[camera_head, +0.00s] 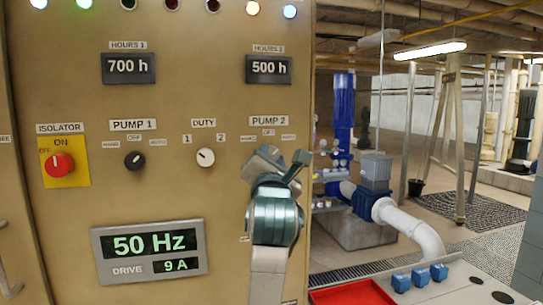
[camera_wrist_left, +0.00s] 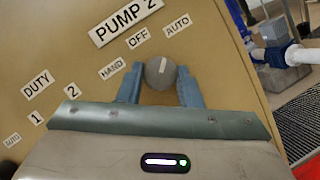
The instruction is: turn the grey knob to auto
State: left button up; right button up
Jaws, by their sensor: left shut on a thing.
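The grey knob (camera_wrist_left: 160,72) sits on the tan panel under the PUMP 2 label (camera_wrist_left: 126,20), with HAND, OFF and AUTO labels around it. My left gripper (camera_wrist_left: 159,88) has its two blue-grey fingers on either side of the knob, shut on it. The knob's white mark points up in the wrist view, to the right of OFF and roughly toward AUTO (camera_wrist_left: 177,27). In the head view my left gripper (camera_head: 278,161) reaches the panel below its PUMP 2 label and hides the knob. My right gripper is not in view.
Left of it are the white DUTY knob (camera_head: 206,157), the black PUMP 1 knob (camera_head: 135,159) and the red isolator (camera_head: 60,165). A drive display (camera_head: 150,252) is lower left. A red tray (camera_head: 350,293) and several blue blocks (camera_head: 420,277) lie at lower right.

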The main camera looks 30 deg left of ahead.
pick_arm(q)
jog(key=o, duration=1)
jog(key=shift+b+v, duration=2.1)
jog(key=shift+v, duration=3.3)
jog(key=shift+f, duration=0.1)
